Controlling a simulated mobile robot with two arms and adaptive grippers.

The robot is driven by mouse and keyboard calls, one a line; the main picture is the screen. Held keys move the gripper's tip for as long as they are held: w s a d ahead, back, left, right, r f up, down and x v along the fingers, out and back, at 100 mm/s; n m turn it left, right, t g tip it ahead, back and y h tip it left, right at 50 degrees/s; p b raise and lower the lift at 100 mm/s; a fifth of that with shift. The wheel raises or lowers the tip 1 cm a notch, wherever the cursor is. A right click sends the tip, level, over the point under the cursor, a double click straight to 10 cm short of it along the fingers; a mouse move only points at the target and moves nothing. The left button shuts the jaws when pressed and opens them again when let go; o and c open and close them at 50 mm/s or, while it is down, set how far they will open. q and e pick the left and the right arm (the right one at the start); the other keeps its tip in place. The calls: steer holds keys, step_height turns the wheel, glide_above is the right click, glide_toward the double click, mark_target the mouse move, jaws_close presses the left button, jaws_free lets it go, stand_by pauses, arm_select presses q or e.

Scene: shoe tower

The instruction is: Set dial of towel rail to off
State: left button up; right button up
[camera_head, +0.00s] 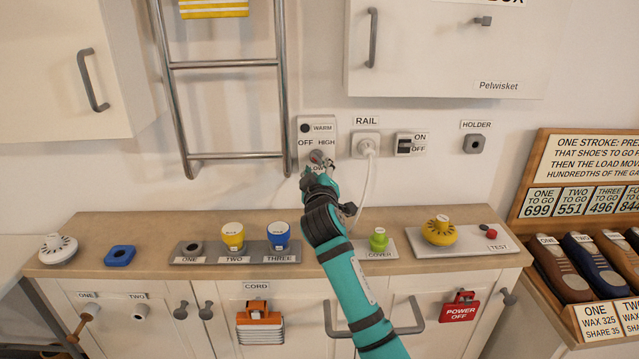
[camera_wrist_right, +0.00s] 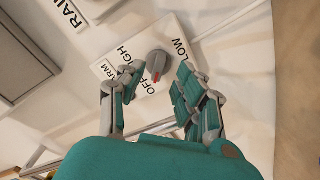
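The towel rail's dial (camera_head: 316,156) is a small grey knob on a white wall panel (camera_head: 331,127) marked WARM, OFF, HIGH and LOW. It also shows in the right wrist view (camera_wrist_right: 158,63), with a red mark on its side nearest the OFF lettering. I cannot tell whether the mark lines up exactly with OFF. My right gripper (camera_head: 322,168) is at the panel and partly hides the LOW label. In the right wrist view the gripper (camera_wrist_right: 152,84) is open, its fingers apart on either side of the dial, with no clear contact. My left gripper is out of view.
The metal towel rail (camera_head: 224,64) stands left of the panel. A plug socket labelled RAIL (camera_head: 366,145) with a hanging white cable (camera_head: 369,190) is close on the right, then an ON/OFF switch (camera_head: 404,144). Below, the wooden counter (camera_head: 140,228) holds knobs and pads.

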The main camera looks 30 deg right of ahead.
steer(key=v, duration=0.9)
steer(key=shift+s+a, duration=0.2)
